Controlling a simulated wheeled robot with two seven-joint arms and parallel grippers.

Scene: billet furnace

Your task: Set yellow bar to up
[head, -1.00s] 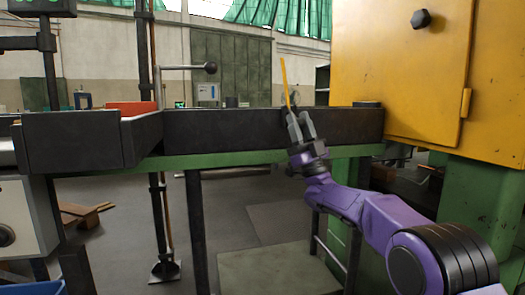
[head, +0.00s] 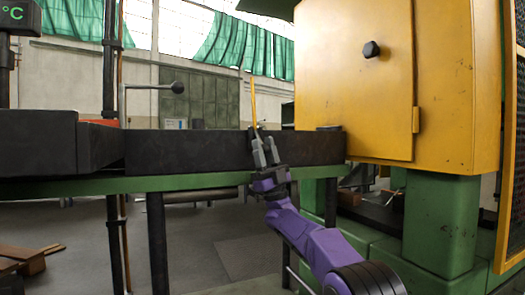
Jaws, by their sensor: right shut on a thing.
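The yellow bar (head: 253,98) is a thin rod that stands nearly upright, leaning slightly left at its top, above the dark rail of the bench. My right gripper (head: 262,150) is at the bar's lower end, in front of the rail, with its fingers pointing up. It is shut on the lower part of the bar, which the fingers partly hide. My left gripper is not in view.
The dark rail (head: 190,150) runs along the green bench frame (head: 100,186). A yellow cabinet (head: 360,80) on green legs stands close on the right. A lever with a black ball knob (head: 177,87) rises behind the rail at left. Open floor lies below.

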